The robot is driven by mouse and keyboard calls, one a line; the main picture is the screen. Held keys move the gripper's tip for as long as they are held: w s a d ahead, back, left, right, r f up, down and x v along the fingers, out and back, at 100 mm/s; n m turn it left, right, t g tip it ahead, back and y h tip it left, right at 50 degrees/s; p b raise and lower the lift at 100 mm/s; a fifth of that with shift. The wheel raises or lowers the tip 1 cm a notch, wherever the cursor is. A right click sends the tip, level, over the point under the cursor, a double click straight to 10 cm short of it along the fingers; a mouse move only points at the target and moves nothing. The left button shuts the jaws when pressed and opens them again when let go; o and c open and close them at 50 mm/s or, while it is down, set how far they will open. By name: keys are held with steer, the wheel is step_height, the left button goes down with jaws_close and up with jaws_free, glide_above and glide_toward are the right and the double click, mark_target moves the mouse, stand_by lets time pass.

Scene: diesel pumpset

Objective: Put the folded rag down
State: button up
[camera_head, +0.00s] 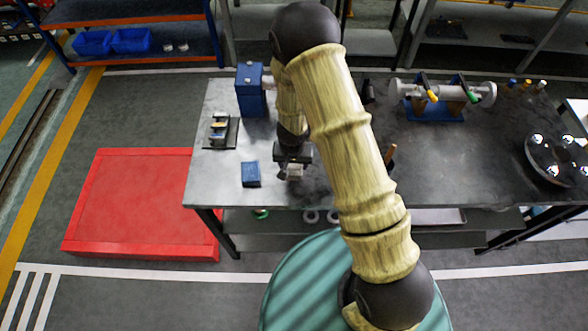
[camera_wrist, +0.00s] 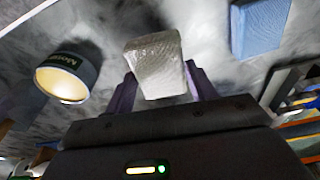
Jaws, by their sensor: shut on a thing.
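My gripper (camera_head: 292,165) is over the left part of the grey metal table (camera_head: 330,187), near its front edge. In the wrist view its two purple fingers (camera_wrist: 160,84) are shut on the folded rag (camera_wrist: 154,58), a pale grey, thick, block-shaped bundle. The rag also shows in the head view (camera_head: 295,172), small and just below the fingers. I cannot tell whether its underside touches the tabletop.
A blue block-like piece (camera_head: 250,173) lies left of my gripper. Behind it are a small dark holder (camera_head: 220,131) and a blue box (camera_head: 250,92). A round labelled can (camera_wrist: 65,78) stands near the rag.

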mark_target(293, 167)
steer(key=shift+f, duration=1.85)
steer(key=shift+b, duration=0.3)
steer(key=shift+f, duration=0.2)
steer(key=o, duration=0.9)
steer(key=shift+b, duration=0.35)
steer(key=s+r+p, duration=0.1)
steer(key=r, duration=0.4)
steer(key=s+r+p, duration=0.1)
steer(key=r, duration=0.5)
steer(key=r+p, duration=0.2)
steer(key=r, duration=0.4)
steer(key=shift+s+a+r, duration=0.1)
steer(key=shift+s, duration=0.3)
